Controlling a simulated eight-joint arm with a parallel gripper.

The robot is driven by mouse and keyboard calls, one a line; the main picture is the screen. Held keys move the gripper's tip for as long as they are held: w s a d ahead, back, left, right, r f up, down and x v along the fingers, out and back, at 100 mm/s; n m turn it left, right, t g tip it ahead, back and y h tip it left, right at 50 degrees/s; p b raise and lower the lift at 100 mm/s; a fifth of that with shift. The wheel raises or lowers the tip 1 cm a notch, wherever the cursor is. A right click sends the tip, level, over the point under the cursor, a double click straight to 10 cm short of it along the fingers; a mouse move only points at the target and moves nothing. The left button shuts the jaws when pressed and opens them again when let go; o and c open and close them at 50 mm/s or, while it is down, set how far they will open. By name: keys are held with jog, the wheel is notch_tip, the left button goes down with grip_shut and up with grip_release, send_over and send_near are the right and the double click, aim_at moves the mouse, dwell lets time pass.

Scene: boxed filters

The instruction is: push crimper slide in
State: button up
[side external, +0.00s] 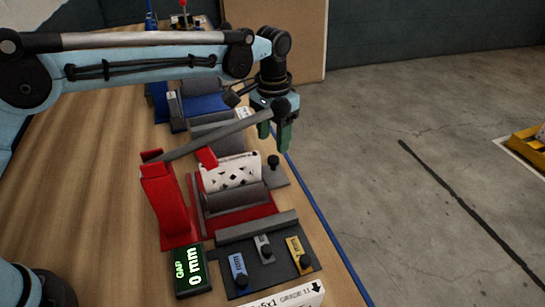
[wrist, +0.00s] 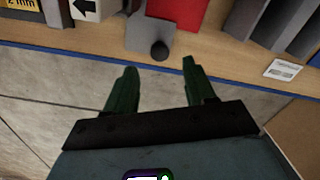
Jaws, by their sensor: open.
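The crimper has a red post (side external: 168,203), a long grey lever (side external: 215,135) and a red base (side external: 240,219). A grey slide plate (side external: 283,178) with a black knob (side external: 273,161) sticks out of its right side toward the table edge. A white perforated piece (side external: 231,172) stands behind a grey roller. My gripper (side external: 274,143) is open and empty, fingers down, near the knob and seemingly above it. In the wrist view, the black knob (wrist: 159,50) lies just beyond and between the green fingertips (wrist: 160,66). Contact cannot be told.
A dark tray (side external: 265,276) holds blue, grey and yellow gauges with black knobs. A display (side external: 191,270) reads "GAP 0 mm". A labelled white box (side external: 285,297) is at the front. Blue and grey fixtures stand behind. Open floor (side external: 400,200) lies past the table's blue edge.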

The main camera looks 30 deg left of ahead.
notch_tip(320, 180, up, 7)
dwell(0.3)
jog(key=shift+f, duration=0.15)
jog(key=m+h, duration=0.4)
jog(key=m, duration=0.9)
send_near(273, 158)
jog(key=x, duration=0.8)
jog(key=shift+f, duration=0.2)
jog(key=shift+c, duration=0.2)
jog(key=shift+h, duration=0.3)
grip_shut()
